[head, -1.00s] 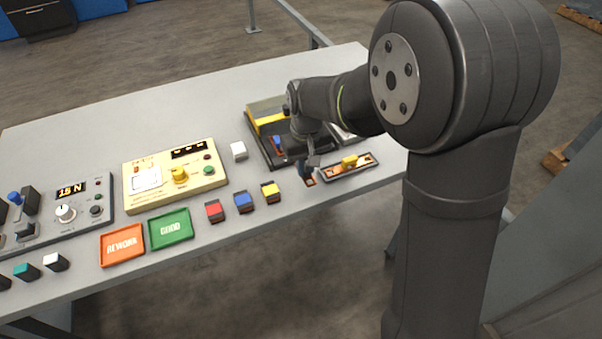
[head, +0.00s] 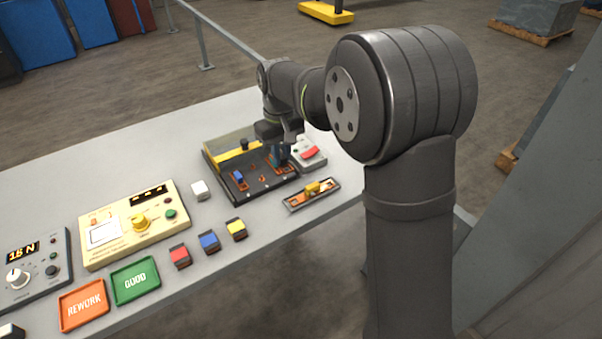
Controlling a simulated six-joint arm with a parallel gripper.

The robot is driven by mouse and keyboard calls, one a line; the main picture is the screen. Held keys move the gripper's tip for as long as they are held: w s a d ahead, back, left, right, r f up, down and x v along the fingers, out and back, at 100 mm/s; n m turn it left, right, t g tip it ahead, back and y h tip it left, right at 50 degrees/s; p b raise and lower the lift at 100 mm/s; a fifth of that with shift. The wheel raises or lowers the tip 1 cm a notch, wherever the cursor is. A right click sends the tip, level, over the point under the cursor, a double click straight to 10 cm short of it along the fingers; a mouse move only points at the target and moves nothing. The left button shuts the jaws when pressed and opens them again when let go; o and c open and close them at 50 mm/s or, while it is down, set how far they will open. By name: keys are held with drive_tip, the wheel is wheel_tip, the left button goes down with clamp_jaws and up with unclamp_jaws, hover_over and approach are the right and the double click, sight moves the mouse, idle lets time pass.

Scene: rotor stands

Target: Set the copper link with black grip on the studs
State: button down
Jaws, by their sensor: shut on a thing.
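The copper link with black grip (head: 281,160) is in my gripper (head: 282,145) over the right part of the black stand (head: 222,184). My gripper is shut on its dark grip. The link's copper lower part looks low, close to the stand's top; I cannot tell whether it touches or sits around the studs. Small copper-coloured studs (head: 262,178) show in the middle of the stand. A link with a blue grip (head: 238,176) is at the stand's left. A link with a yellow grip (head: 313,188) lies in a narrow tray (head: 293,208) in front.
A yellow bar (head: 238,153) and clear cover run along the stand's back. A grey box with a red top (head: 308,153) stands close right of my gripper. Coloured blocks (head: 209,242) line the front.

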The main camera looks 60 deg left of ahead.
drive_tip(key=s+a, duration=0.3)
drive_tip(key=a, duration=0.7)
hover_over(258, 174)
drive_tip(key=shift+f, duration=2.65)
drive_tip(key=shift+f, duration=0.45)
drive_tip(key=shift+f, duration=0.55)
drive_tip(key=shift+f, duration=1.4)
idle(0.4)
drive_tip(key=c, duration=0.8)
unclamp_jaws()
drive_tip(key=shift+r, duration=0.1)
